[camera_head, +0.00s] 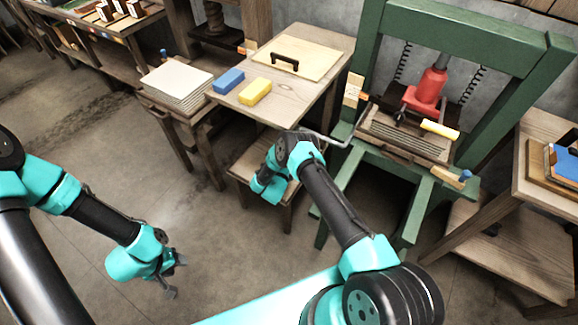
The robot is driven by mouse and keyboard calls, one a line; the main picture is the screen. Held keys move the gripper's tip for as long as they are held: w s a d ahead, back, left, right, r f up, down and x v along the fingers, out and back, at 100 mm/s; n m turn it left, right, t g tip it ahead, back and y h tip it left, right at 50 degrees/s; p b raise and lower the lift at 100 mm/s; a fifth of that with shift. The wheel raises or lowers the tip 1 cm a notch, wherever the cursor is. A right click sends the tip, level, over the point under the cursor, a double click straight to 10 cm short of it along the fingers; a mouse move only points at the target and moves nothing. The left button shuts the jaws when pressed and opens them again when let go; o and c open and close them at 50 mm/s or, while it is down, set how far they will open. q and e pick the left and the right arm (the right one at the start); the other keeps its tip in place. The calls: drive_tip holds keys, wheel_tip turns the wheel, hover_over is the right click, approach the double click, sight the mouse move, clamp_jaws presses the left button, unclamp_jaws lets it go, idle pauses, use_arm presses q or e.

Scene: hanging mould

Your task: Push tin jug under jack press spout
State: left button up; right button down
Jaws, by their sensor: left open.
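The jack press (464,40) is a green frame at the right with a red jack (428,88) over a slatted bed (405,138). I cannot make out its spout or a tin jug. My left gripper (174,277) is open and empty above the floor at lower left, well away from the press. My right arm reaches up the middle, its teal wrist (270,185) in front of a low wooden shelf, left of the press. Its fingers cannot be made out.
A wooden table (300,98) left of the press holds a blue block (228,80), a yellow block (255,91) and a board with a black handle (290,58). A paper stack (177,82) stands further left. Another wooden table (545,185) is at right. The left floor is clear.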

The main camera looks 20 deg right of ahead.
drive_tip(key=x, duration=0.4)
drive_tip(key=shift+s+a, duration=0.4)
drive_tip(key=shift+a, duration=0.1)
drive_tip(key=v, duration=1.2)
drive_tip(key=shift+s+a, duration=0.15)
drive_tip(key=shift+s, duration=0.2)
